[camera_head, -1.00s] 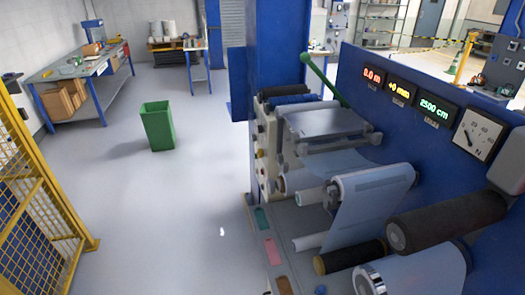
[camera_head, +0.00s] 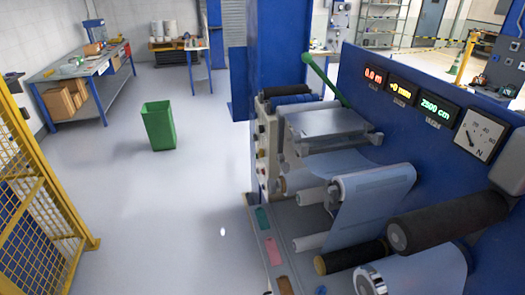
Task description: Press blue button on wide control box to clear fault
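A film roller machine (camera_head: 365,80) with a blue back panel fills the right half of the head view. A narrow cream side panel (camera_head: 263,150) with several small knobs or buttons stands at its left end. I cannot clearly make out a wide control box or which part is its blue button. A small blue piece (camera_head: 320,290) shows at the bottom edge on the machine's grey base; what it is cannot be told. Neither of my grippers is in view.
A green bin (camera_head: 158,126) stands on the open grey floor (camera_head: 150,200). A yellow fence (camera_head: 40,200) is at the left, and a workbench (camera_head: 85,72) with boxes beneath stands behind it. Rollers with blue film (camera_head: 368,205) and a green lever (camera_head: 325,78) are on the machine.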

